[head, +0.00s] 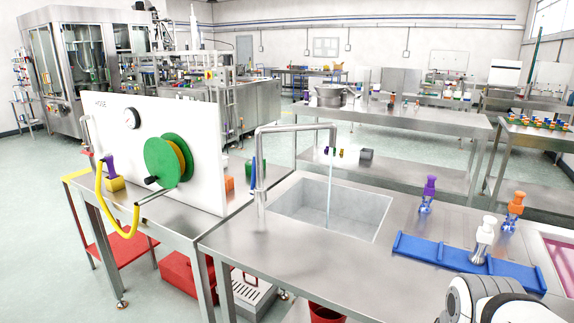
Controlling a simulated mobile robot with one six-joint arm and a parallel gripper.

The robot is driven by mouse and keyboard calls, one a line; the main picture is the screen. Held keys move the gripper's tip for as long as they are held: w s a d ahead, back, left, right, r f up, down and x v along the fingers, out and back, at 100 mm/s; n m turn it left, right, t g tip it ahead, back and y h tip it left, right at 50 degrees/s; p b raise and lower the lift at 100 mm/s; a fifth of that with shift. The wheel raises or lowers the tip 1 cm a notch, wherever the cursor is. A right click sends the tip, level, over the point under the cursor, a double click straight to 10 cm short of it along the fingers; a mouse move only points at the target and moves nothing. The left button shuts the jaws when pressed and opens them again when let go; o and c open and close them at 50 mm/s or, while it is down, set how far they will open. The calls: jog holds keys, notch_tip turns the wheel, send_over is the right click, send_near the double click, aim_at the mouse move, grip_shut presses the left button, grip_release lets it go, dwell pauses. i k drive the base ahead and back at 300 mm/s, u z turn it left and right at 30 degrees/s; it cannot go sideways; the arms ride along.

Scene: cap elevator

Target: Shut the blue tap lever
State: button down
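The blue tap lever (253,173) shows in the head view as a narrow upright blue piece just left of the tap's riser. The steel tap (262,155) rises at the left side of the sink and its spout reaches right over the basin. A thin pale stream of water (330,188) runs from the spout down into the sink basin (363,208). White rounded links of my arm show at the bottom right, well apart from the tap. My gripper is not in view.
A white panel (120,160) with a green hose reel (168,162) stands left of the tap. Purple (428,195) and orange (514,209) pump bottles stand behind. The front counter is clear.

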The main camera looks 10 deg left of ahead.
aim_at(254, 167)
jog(key=i, duration=0.85)
jog(key=z, duration=0.05)
